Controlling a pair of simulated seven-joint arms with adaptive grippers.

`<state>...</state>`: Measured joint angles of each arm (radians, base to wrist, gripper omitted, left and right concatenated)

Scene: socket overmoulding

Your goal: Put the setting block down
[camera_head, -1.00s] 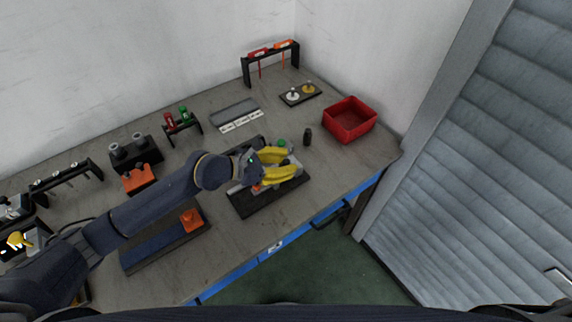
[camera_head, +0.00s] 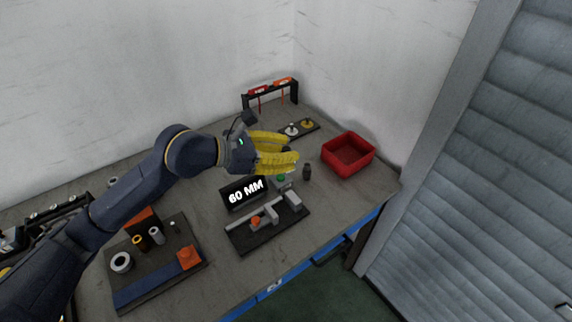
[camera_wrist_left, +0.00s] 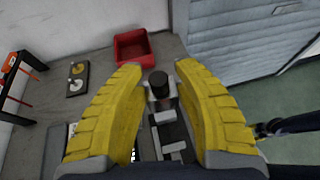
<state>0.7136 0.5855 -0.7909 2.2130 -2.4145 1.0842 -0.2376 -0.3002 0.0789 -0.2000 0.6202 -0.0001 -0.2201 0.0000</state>
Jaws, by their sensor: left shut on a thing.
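My left gripper (camera_head: 277,152), with yellow ridged fingers, is above the bench behind the measuring fixture (camera_head: 240,238). In the left wrist view the two fingers (camera_wrist_left: 160,68) stand apart with a gap between them. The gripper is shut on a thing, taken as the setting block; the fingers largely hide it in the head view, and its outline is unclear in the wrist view.
A red bin (camera_head: 347,153) stands at the back right, with a dark cylinder (camera_head: 307,171) to its left. A tray with two knobbed pieces (camera_head: 303,129) lies behind the gripper, before a tool rack (camera_head: 270,90). A parts mat (camera_head: 160,284) lies front left.

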